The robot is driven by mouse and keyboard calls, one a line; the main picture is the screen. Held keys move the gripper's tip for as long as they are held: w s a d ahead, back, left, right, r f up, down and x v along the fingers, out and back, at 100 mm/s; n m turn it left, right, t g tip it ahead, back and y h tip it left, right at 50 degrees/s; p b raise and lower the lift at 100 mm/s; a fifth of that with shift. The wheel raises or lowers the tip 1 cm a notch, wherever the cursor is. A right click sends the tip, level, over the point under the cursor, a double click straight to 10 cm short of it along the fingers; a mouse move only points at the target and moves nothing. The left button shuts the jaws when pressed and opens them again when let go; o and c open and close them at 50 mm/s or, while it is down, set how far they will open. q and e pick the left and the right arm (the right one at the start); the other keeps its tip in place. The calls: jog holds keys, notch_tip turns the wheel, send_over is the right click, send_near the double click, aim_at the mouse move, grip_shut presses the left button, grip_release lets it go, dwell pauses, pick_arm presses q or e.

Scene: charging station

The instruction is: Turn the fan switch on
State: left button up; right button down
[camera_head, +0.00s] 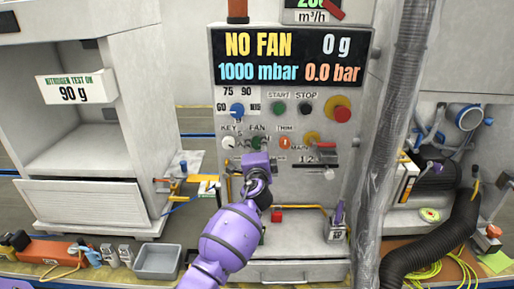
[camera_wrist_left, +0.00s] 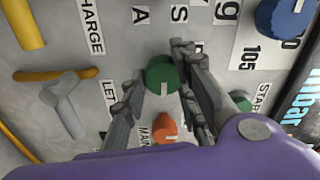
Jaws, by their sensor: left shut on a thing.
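The fan switch is a round green knob (camera_wrist_left: 163,75) with a pale mark on its face, on the grey control panel (camera_head: 222,110). In the wrist view it sits between the two fingers of my left gripper (camera_wrist_left: 160,88), which is shut on it. In the head view my left gripper (camera_head: 258,160) reaches up to the panel just below the FAN label and hides part of the knob. The display (camera_head: 290,57) above reads NO FAN, 0 g, 1000 mbar and 0.0 bar. My right gripper is not in view.
An orange knob (camera_wrist_left: 165,128) is close beside the fan knob. A blue knob (camera_head: 237,109), green START (camera_head: 279,108) and black STOP (camera_head: 305,108) buttons and a red button (camera_head: 342,114) sit above. A thick grey hose (camera_head: 385,150) hangs to the right.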

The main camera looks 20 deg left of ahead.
pick_arm(q)
jog(key=shift+s+d+f, duration=0.1)
jog(key=shift+d+f, duration=0.05)
jog(key=shift+f, duration=0.6)
jog(key=o, duration=1)
jog(key=shift+r, duration=0.1)
jog(key=shift+r, duration=0.15)
